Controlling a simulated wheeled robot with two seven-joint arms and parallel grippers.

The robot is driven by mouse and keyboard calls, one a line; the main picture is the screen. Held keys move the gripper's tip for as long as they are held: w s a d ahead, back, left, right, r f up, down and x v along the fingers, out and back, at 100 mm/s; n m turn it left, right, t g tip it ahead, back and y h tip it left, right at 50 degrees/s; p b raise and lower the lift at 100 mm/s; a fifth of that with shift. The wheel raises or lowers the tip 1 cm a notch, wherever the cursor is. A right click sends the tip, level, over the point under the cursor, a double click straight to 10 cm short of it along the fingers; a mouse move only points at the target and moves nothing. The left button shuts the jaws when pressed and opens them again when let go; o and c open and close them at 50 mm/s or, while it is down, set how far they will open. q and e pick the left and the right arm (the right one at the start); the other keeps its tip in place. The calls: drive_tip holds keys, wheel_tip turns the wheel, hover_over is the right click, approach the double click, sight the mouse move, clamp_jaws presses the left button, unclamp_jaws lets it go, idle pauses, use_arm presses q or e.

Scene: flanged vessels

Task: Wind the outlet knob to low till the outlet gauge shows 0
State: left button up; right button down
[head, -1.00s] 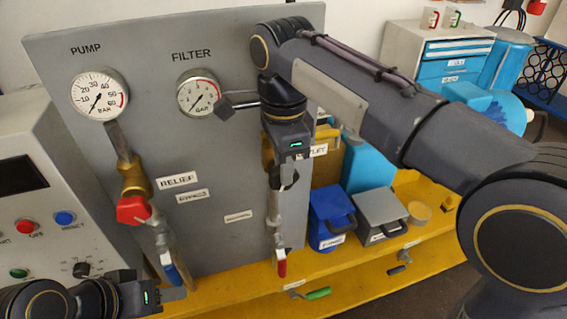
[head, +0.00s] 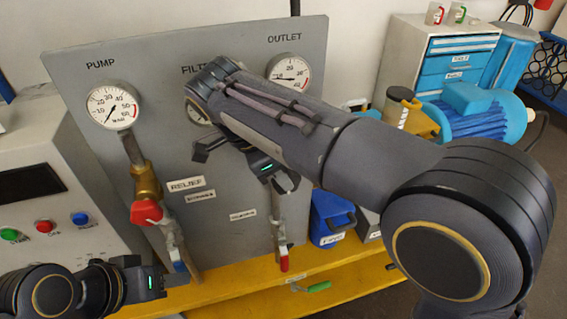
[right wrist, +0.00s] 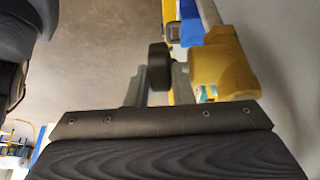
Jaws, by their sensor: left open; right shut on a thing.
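The outlet gauge (head: 288,70) is at the top right of the grey panel in the head view, under the OUTLET label. Its needle points roughly left; the exact reading is too small to tell. My right gripper (head: 277,182) is in front of the panel below the gauge. In the right wrist view it is shut on a dark round knob (right wrist: 157,62), beside a yellow valve body (right wrist: 222,68). In the head view my arm and gripper hide the knob. My left gripper (head: 172,281) is open and empty at the lower left, apart from the panel.
The pump gauge (head: 113,107) and red relief knob (head: 146,212) are at the panel's left. My right arm covers most of the filter gauge (head: 197,113). A control box (head: 45,200) stands left. A blue bin (head: 331,217) sits on the yellow bench (head: 340,266).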

drive_tip(key=shift+a+t+h, duration=0.25)
drive_tip(key=shift+t+h, duration=0.05)
drive_tip(key=shift+h, duration=0.6)
drive_tip(key=c, duration=1.5)
unclamp_jaws()
drive_tip(key=shift+f, duration=0.1)
drive_tip(key=shift+c, duration=0.2)
drive_tip(key=shift+s, duration=0.1)
drive_tip(key=v, duration=0.7)
drive_tip(key=shift+a+r, duration=0.25)
drive_tip(key=shift+r, duration=0.1)
